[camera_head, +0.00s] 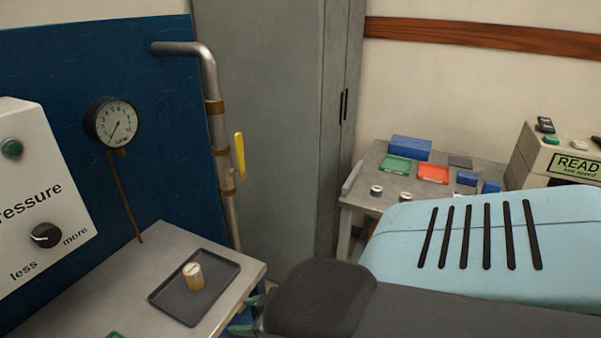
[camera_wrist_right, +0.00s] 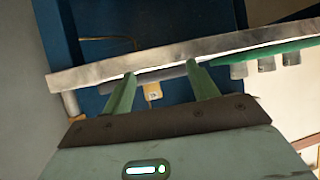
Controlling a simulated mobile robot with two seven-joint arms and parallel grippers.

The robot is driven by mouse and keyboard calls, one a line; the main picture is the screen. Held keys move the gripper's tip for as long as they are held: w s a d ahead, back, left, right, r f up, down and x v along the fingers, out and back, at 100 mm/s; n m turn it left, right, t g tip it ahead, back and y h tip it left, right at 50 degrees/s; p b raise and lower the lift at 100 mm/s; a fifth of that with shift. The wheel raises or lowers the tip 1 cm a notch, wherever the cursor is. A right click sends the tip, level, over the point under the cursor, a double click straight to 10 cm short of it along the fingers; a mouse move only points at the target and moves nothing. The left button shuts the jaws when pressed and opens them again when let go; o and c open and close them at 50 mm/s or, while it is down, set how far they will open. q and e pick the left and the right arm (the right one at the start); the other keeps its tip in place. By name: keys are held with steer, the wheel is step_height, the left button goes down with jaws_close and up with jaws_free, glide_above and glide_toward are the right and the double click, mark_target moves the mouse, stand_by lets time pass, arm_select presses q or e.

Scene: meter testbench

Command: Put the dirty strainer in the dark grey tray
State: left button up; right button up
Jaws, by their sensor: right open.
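The dark grey tray (camera_head: 221,273) lies on the bench at the lower left of the head view. A small tan cylinder with a pale top, which looks like the dirty strainer (camera_head: 193,277), stands inside the tray. My right gripper (camera_head: 246,315) is by the bench's right edge, largely hidden behind my own arm. In the right wrist view its two green fingers (camera_wrist_right: 160,88) are apart with nothing held. The strainer (camera_wrist_right: 153,92) shows beyond them, between the fingertips, apart from them. The tray (camera_wrist_right: 180,70) appears there nearly edge-on. My left gripper is not in view.
A pressure panel (camera_head: 32,190) and a gauge (camera_head: 113,122) are at the left. A pipe with a yellow lever (camera_head: 239,156) runs down behind the bench. A side table (camera_head: 350,198) at the right holds green, red and blue containers. A grey cabinet (camera_head: 270,130) stands between.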

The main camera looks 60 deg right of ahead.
steer(key=s+a+f+g, duration=0.1)
steer(key=s+a+f, duration=0.3)
steer(key=s, duration=0.4)
steer(key=s+a+f+g, duration=0.1)
steer(key=s+a+f, duration=0.4)
steer(key=s, duration=0.2)
steer(key=s+a+f+g+h, duration=0.1)
steer(key=s+a+f, duration=0.4)
steer(key=s, duration=0.3)
steer(key=shift+s+a+f+m+g, duration=0.15)
steer(key=shift+s+a+m+g, duration=0.2)
steer(key=shift+m+g, duration=0.05)
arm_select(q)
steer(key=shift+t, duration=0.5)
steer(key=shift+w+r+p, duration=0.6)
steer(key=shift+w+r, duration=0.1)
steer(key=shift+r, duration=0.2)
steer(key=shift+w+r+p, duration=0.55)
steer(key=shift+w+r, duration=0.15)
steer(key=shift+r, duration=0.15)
arm_select(e)
steer(key=shift+t, duration=0.4)
steer(key=shift+w+d+r, duration=0.15)
steer(key=shift+w+r, duration=1.15)
steer(key=shift+r, duration=0.3)
